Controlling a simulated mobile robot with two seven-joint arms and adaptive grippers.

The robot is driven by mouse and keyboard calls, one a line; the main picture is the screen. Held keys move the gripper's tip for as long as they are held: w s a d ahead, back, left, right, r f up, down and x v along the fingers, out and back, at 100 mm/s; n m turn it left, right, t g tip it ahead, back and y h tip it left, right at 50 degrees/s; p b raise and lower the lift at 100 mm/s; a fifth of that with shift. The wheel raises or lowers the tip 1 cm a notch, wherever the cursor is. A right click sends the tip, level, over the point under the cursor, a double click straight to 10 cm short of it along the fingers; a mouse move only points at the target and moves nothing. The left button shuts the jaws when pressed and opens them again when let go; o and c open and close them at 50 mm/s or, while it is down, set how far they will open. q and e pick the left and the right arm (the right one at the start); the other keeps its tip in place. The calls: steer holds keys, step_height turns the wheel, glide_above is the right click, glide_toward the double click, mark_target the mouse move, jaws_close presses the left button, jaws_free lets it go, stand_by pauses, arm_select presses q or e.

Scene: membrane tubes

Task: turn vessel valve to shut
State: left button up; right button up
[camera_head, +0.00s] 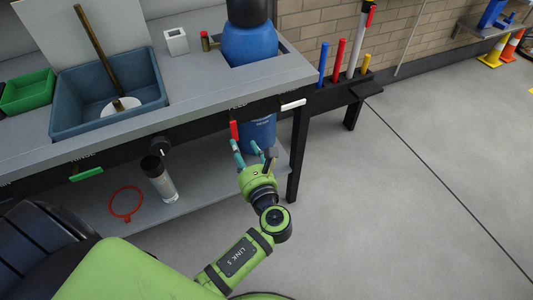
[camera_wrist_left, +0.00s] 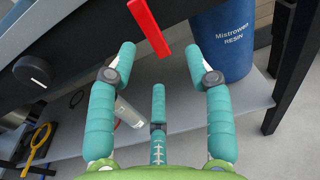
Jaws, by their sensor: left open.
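A red lever handle (camera_head: 234,130) hangs down from the dark front rail of the bench. In the left wrist view the red lever (camera_wrist_left: 148,27) slants across the top, its lower end between the two upper fingertips. My left gripper (camera_head: 254,150) is open, with teal fingers spread, just below and right of the lever. The open fingers also fill the left wrist view (camera_wrist_left: 160,58); no grip on the lever shows. A green handle (camera_head: 86,174) and a white handle (camera_head: 293,104) lie roughly along the same rail. The small labels are unreadable, so I cannot tell which is the vessel valve.
A black knob (camera_head: 165,146) sits on the rail. A blue resin drum (camera_head: 258,131) stands behind the gripper, beside a dark bench leg (camera_head: 299,150). A clear cylinder (camera_head: 162,184) and a red ring (camera_head: 126,203) are on the lower shelf. Floor at right is clear.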

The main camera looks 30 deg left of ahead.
mark_target(232, 131)
arm_select(q)
steer(key=shift+y, duration=0.6)
steer(key=w+a, duration=0.1)
steer(key=w+a+r, duration=0.1)
steer(key=a, duration=0.1)
steer(key=w+a+r, duration=0.1)
steer(key=w+a, duration=0.1)
steer(key=shift+w+a, duration=0.1)
steer(key=shift+a, duration=0.15)
jaws_close()
